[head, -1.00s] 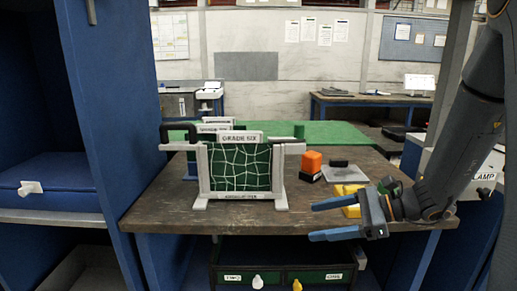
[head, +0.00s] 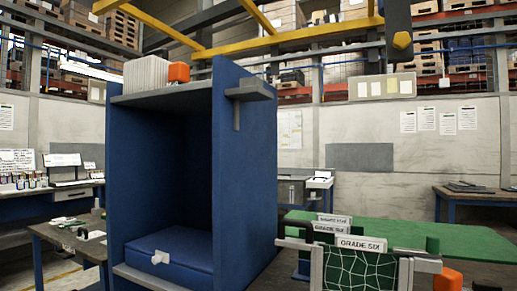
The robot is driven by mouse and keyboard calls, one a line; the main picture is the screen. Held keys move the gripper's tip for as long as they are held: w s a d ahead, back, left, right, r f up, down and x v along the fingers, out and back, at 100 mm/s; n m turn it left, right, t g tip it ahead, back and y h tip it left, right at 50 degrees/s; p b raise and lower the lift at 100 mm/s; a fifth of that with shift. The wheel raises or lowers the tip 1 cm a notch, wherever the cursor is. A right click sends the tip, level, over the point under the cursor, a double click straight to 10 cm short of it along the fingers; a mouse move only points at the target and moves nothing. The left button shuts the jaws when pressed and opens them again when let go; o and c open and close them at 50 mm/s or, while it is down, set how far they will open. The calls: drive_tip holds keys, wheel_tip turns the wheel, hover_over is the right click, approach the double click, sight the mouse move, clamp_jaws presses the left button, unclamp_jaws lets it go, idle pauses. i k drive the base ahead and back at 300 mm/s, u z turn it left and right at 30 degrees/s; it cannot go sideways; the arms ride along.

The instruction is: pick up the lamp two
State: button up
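I cannot make out lamp two in the current head view. My gripper is out of view now.
Framed green panels labelled "GRADE SIX" (head: 360,244) stand at the lower right. An orange block (head: 447,280) is beside them. A green table top (head: 470,238) lies behind. A white ribbed stack (head: 146,76) and an orange item (head: 178,72) sit atop the cabinet.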

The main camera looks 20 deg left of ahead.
sight(179, 72)
drive_tip(key=u, duration=1.9)
drive_tip(key=i, duration=0.25)
drive_tip(key=u, duration=0.9)
drive_tip(key=i, duration=1.75)
drive_tip(key=z, duration=0.4)
